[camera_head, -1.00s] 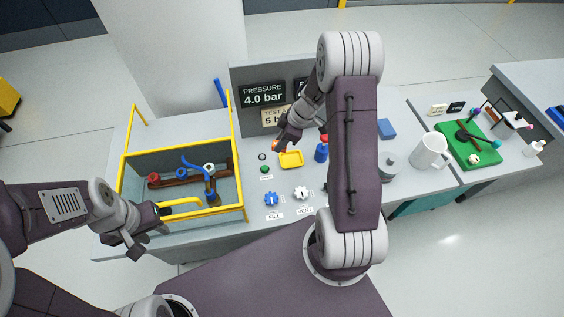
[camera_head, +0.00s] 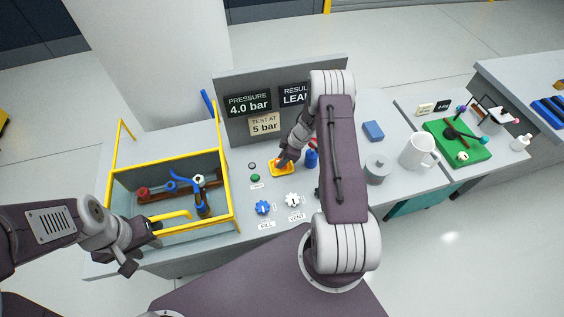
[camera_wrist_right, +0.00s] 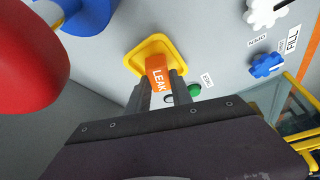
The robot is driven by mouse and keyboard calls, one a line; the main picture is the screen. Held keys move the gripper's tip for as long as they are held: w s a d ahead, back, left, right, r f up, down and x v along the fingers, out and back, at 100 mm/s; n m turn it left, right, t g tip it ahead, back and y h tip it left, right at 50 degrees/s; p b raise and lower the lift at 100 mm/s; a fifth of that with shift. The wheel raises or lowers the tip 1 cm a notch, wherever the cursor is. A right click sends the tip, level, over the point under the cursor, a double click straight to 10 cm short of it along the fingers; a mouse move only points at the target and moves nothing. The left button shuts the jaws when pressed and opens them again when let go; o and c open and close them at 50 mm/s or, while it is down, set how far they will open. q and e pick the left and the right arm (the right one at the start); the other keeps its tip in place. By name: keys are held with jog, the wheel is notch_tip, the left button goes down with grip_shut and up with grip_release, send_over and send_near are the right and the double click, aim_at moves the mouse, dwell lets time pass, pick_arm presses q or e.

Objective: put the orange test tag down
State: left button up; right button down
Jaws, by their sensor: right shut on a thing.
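The orange test tag (camera_wrist_right: 157,76), lettered "LEAK", is between the fingers of my right gripper (camera_wrist_right: 160,82). In the head view the right gripper (camera_head: 281,160) is over the small yellow tray (camera_head: 290,173). The tray also shows in the right wrist view (camera_wrist_right: 142,50), and the tag's far end overlaps its opening. I cannot tell whether the tag touches the tray floor. My left gripper (camera_head: 145,243) looks open, at the near left end of the yellow handle bar on the tank; its fingers are partly unclear.
A tank with a yellow frame (camera_head: 225,178) stands left of the tray. Blue (camera_head: 262,208) and white (camera_head: 291,199) knobs are in front. A panel (camera_head: 295,95) reading "LEAK" rises behind.

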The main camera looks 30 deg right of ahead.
jog(key=shift+f, duration=0.55)
jog(key=shift+w+f, duration=0.1)
jog(key=shift+f, duration=0.1)
jog(key=c, duration=1.4)
grip_release()
jog(key=shift+c, duration=0.2)
